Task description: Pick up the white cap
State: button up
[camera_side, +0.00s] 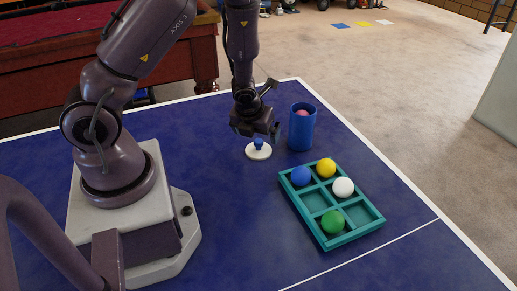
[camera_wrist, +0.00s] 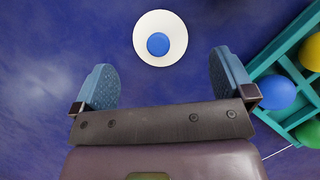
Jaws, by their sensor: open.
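The white cap (camera_side: 259,153) is a round white disc with a blue knob on top, lying flat on the blue table (camera_side: 238,235). In the wrist view the cap (camera_wrist: 143,50) sits at top centre, just beyond the fingertips. My gripper (camera_side: 257,139) is above the cap, close to the knob in the side view. In the wrist view the gripper (camera_wrist: 162,72) has its two fingers wide apart, with nothing between them. The cap shows whole in the wrist view and appears untouched.
A blue cup (camera_side: 301,132) holding a pinkish ball stands right of the gripper. A teal divided tray (camera_side: 357,235) with blue, yellow, white and green balls lies to the right; part of it (camera_wrist: 262,66) shows in the wrist view. The table in front of the cap is clear.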

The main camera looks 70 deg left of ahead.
aim_at(258, 141)
jog(key=shift+s+x, duration=0.1)
jog(key=shift+x, duration=1.45)
jog(key=shift+s+x, duration=0.15)
jog(key=shift+x, duration=1.35)
jog(key=c, duration=0.8)
